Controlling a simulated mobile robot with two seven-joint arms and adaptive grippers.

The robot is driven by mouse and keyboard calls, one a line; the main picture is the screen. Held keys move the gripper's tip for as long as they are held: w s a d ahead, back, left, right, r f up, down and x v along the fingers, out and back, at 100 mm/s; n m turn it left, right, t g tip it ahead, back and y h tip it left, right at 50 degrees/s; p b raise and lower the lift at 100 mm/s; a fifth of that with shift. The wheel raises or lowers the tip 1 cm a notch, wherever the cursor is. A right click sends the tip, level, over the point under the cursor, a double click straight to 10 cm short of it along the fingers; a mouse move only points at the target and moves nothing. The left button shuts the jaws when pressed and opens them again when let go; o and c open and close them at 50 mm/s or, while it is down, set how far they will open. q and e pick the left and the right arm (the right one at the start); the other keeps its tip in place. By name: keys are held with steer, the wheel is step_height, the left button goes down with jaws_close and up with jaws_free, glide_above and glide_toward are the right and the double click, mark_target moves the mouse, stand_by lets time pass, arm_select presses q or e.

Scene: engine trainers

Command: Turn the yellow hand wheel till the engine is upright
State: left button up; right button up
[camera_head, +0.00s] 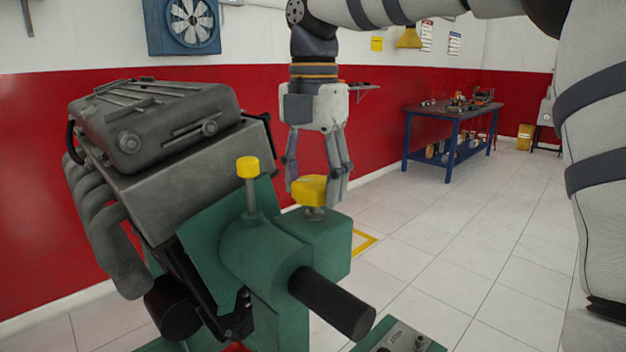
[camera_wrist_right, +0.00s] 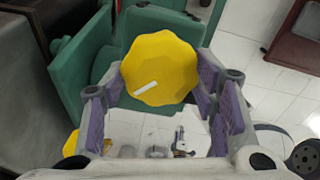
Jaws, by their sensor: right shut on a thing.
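The grey engine (camera_head: 185,180) is tilted, its top leaning to the left in the head view. It is mounted on a green stand (camera_head: 275,245). The yellow hand wheel (camera_head: 308,189) sits on a short stem on top of the stand's green box. In the right wrist view the wheel (camera_wrist_right: 160,68) is a scalloped yellow disc with a white mark toward its lower left. My right gripper (camera_head: 318,192) points down from above and is shut on the wheel, with fingers on both sides of it. My left gripper is not in view.
A yellow knob on a post (camera_head: 248,168) stands close to the left of the wheel. A black bar (camera_head: 332,303) sticks out from the stand toward the front right. A blue workbench (camera_head: 450,112) stands at the back right. The tiled floor (camera_head: 450,250) between is clear.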

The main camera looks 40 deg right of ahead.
mark_target(316, 181)
steer(key=n, duration=0.4)
steer(key=shift+n, duration=0.3)
steer(key=shift+s+n, duration=0.1)
steer(key=shift+n, duration=1.8)
steer(key=shift+d, duration=0.1)
steer(key=o, duration=1.2)
steer(key=shift+c, duration=0.2)
step_height(316, 181, up, 12)
